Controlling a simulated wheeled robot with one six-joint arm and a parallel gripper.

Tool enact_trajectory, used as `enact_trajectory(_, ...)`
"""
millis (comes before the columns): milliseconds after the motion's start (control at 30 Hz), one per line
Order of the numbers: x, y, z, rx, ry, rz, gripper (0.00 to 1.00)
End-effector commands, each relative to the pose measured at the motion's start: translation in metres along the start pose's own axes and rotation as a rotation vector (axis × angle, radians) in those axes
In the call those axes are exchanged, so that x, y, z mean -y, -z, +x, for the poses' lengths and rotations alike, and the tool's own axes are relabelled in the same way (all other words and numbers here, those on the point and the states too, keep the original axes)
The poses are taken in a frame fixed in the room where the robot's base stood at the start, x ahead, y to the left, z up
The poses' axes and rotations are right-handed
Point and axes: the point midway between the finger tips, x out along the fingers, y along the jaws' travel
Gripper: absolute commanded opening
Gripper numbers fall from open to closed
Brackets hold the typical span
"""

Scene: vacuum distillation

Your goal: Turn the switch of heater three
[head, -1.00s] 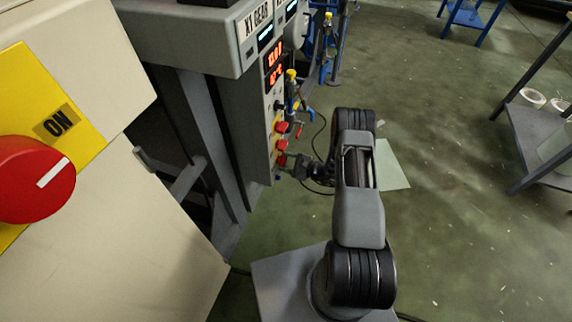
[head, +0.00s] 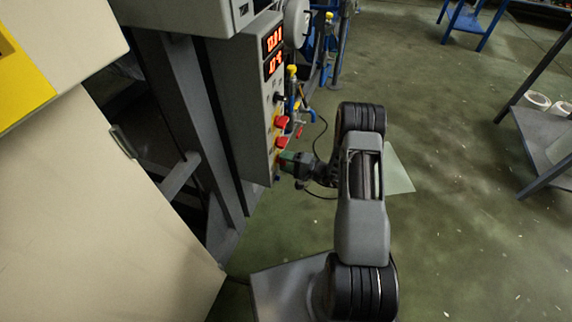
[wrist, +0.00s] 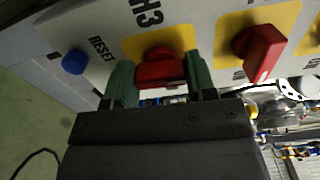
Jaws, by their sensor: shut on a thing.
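The heater three switch is a red knob (wrist: 160,71) on a yellow plate beside the printed label H3, in the wrist view. My gripper (wrist: 160,82) has one green finger on each side of this knob and is shut on it. In the head view, my gripper (head: 287,160) is at the lower front of the grey control panel (head: 247,110), and the knob it holds is hidden there. A second red switch (wrist: 259,50) on its own yellow plate sits to the right of the held knob, clear of the fingers.
A blue RESET button (wrist: 75,62) is left of the held knob. Red digital displays (head: 273,52) are higher on the panel. A large beige cabinet (head: 90,200) stands at left. Open floor (head: 450,230) lies to the right, with a grey table (head: 545,140) beyond.

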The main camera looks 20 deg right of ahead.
Motion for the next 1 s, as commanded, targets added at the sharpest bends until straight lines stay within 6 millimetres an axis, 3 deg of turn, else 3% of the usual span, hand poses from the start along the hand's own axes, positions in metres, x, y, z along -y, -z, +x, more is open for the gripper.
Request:
enact_trajectory(767, -0.0009, -0.0003, -0.0001, 0.001, -0.002, -0.093, 0.28)
enact_trajectory(800, -0.0009, -0.0003, -0.0001, 0.001, -0.002, -0.093, 0.52)
enact_trajectory(1000, -0.0007, -0.0001, -0.0001, 0.0, -0.001, -0.093, 0.71)
